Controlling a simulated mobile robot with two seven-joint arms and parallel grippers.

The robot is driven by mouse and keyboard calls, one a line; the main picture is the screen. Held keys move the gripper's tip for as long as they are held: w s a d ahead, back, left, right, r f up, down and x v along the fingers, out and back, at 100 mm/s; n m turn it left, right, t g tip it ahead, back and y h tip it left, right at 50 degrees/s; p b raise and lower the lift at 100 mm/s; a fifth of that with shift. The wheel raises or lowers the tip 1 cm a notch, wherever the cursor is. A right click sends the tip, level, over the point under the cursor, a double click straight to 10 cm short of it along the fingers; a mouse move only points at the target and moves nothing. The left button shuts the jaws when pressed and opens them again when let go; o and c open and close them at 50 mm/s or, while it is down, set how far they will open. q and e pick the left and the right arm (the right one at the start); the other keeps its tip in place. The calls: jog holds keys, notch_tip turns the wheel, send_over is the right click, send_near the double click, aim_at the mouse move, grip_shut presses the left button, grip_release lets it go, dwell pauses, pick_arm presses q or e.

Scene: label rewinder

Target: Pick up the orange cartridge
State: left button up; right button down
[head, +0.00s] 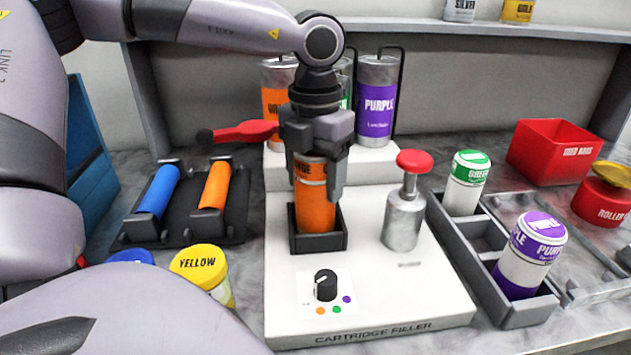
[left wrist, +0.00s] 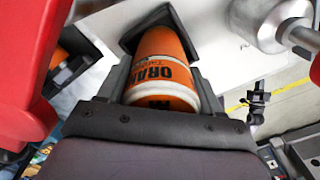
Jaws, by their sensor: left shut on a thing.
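The orange cartridge (head: 315,212) stands upright in the black square holder (head: 320,243) on the white cartridge filler (head: 370,292). My left gripper (head: 318,182) comes down from above and is shut around its upper part, one finger on each side. In the left wrist view the cartridge (left wrist: 165,70) lies between the fingers, its label partly readable, and its far end sits at the dark holder (left wrist: 148,22). My right gripper cannot be made out in either view.
A red-topped metal plunger (head: 405,205) stands right of the holder, a black knob (head: 325,285) in front. A grey tray (head: 476,260) holds a green cartridge (head: 465,184) and a purple cartridge (head: 530,255). Blue and orange rollers (head: 214,186) lie left; a red bin (head: 551,150) stands back right.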

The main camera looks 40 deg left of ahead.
pick_arm(q)
notch_tip(320, 180, up, 19)
jog(key=p, duration=0.1)
jog(key=shift+r, duration=0.15)
